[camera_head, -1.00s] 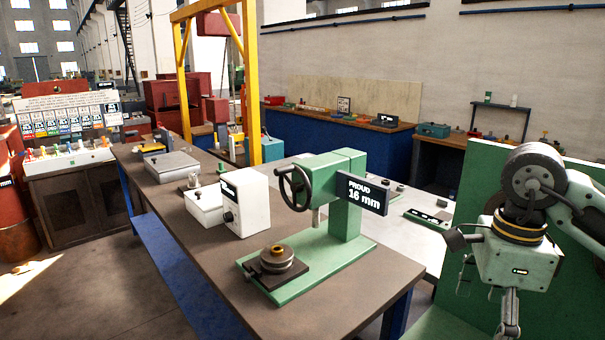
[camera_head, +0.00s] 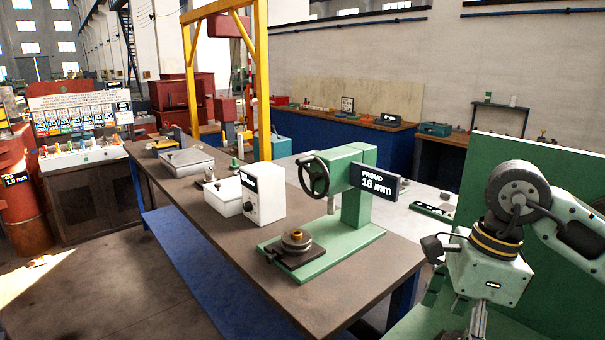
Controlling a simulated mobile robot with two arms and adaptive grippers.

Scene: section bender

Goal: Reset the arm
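My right arm (camera_head: 520,195) comes in from the right edge, with a dark round joint above a black and yellow ring. Below the ring is the pale green body of my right gripper (camera_head: 488,278). A metal finger link shows under it, but the fingertips are cut off by the bottom edge, so I cannot tell whether they are open or shut. I see nothing held. My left arm and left gripper are not in view.
A long brown bench (camera_head: 190,195) carries a green hand-wheel press (camera_head: 358,205) with a "PROUD 16 mm" sign (camera_head: 379,182), a round stacked part (camera_head: 296,240) and a white box (camera_head: 263,195). A green panel (camera_head: 575,165) stands behind my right arm.

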